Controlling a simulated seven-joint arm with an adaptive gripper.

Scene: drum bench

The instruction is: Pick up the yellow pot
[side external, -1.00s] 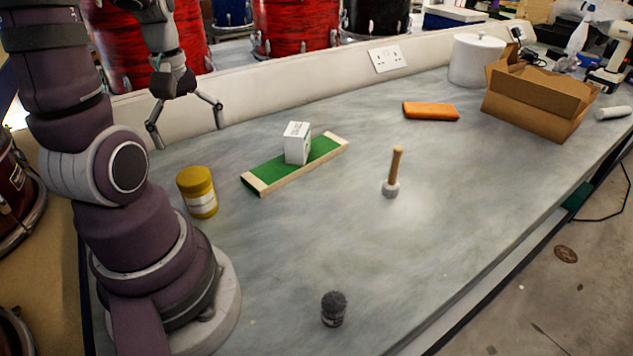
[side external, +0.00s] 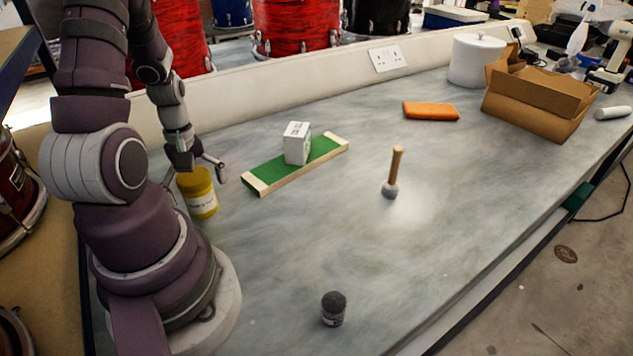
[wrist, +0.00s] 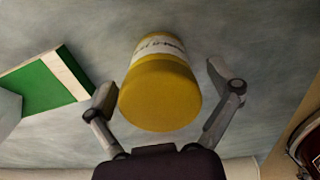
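The yellow pot (side external: 199,190), with a yellow lid and a white label, stands upright on the grey bench close to my arm's base. My gripper (side external: 195,175) is down at the pot, and part of it is hidden behind the pot and my arm in the side view. In the wrist view the pot (wrist: 160,88) lies between the two spread fingers of my gripper (wrist: 167,90). The fingers are open, with a gap visible on each side of the pot.
A green board (side external: 262,174) with pale wooden ends carries a white box (side external: 297,144) just right of the pot.

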